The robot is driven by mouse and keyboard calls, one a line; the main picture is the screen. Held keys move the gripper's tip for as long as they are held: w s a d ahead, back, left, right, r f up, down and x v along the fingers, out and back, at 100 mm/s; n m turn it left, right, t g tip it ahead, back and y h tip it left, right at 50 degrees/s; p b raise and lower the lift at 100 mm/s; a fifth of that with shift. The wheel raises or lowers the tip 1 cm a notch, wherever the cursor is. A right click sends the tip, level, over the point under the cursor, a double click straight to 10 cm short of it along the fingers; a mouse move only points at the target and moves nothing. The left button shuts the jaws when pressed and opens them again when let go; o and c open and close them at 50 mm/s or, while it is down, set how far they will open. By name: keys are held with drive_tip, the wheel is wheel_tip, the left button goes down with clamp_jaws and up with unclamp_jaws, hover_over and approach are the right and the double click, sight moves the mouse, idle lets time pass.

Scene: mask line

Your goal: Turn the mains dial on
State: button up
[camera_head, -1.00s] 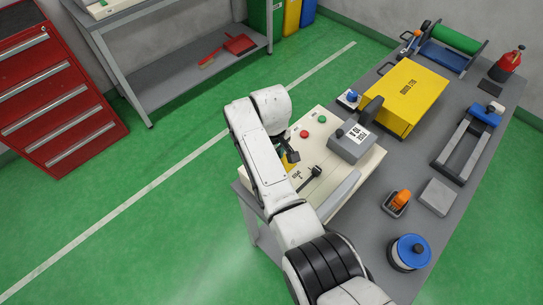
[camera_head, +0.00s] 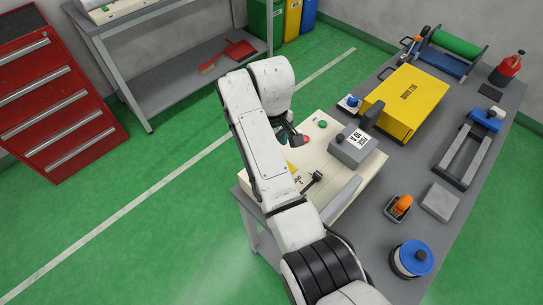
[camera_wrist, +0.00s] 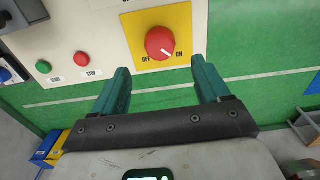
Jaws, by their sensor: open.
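The mains dial (camera_wrist: 160,43) is a round red knob on a yellow plate (camera_wrist: 181,18), with OFF printed at its lower left and ON at its lower right. Its white pointer line slants down and right, towards ON. My gripper (camera_wrist: 161,70) is open and empty, its two green fingers apart on either side below the dial in the wrist view, not touching it. In the head view, my gripper (camera_head: 295,140) is largely hidden behind my white arm, above the cream console (camera_head: 335,185). A bit of the yellow plate shows beside the arm; the dial is hidden there.
Red (camera_wrist: 82,58) and green (camera_wrist: 43,66) buttons sit beside the dial plate. A black lever (camera_head: 312,180) and a grey labelled box (camera_head: 353,147) are on the console. A yellow box (camera_head: 405,102) stands behind on the grey bench. Green floor lies open to the left.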

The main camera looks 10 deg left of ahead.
drive_tip(key=shift+r, duration=1.55)
drive_tip(key=shift+s+f, duration=0.1)
